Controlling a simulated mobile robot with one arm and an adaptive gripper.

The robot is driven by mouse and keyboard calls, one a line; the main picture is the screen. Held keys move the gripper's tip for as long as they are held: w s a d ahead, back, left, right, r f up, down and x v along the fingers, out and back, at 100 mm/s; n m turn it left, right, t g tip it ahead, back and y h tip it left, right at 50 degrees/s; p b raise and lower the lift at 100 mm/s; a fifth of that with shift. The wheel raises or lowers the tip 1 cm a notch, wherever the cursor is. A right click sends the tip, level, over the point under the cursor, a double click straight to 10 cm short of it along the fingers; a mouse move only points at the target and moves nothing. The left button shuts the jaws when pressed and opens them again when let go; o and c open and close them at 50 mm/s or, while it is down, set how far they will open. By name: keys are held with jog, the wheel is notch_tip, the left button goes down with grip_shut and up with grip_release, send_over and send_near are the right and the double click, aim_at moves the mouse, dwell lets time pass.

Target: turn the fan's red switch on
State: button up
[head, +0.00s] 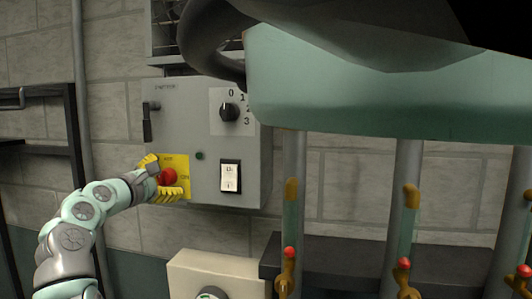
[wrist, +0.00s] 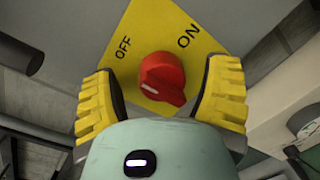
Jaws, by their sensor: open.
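The fan's red switch (head: 168,176) is a round rotary knob on a yellow plate (head: 181,163), low on the left of the grey control box. In the wrist view the red switch (wrist: 162,78) sits below the OFF and ON labels on the yellow plate (wrist: 155,25). I cannot tell for certain which label the knob points to. My gripper (head: 160,178) is at the plate with its yellow fingers open. In the wrist view my gripper (wrist: 162,98) has one finger on each side of the knob, with gaps visible on both sides.
The grey box (head: 195,110) also carries a black 0-to-3 dial (head: 229,111), a white rocker switch (head: 230,177) and a side lever (head: 147,122). A large teal body (head: 370,90) fills the upper right. Pipes with red-tipped valves (head: 290,255) and a cream unit (head: 215,270) stand below.

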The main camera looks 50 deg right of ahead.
jog(key=shift+o, duration=0.2)
jog(key=shift+s+d, duration=0.1)
jog(key=shift+d, duration=0.15)
jog(key=shift+a, duration=0.15)
jog(key=c, duration=1.2)
jog(key=shift+c, duration=0.2)
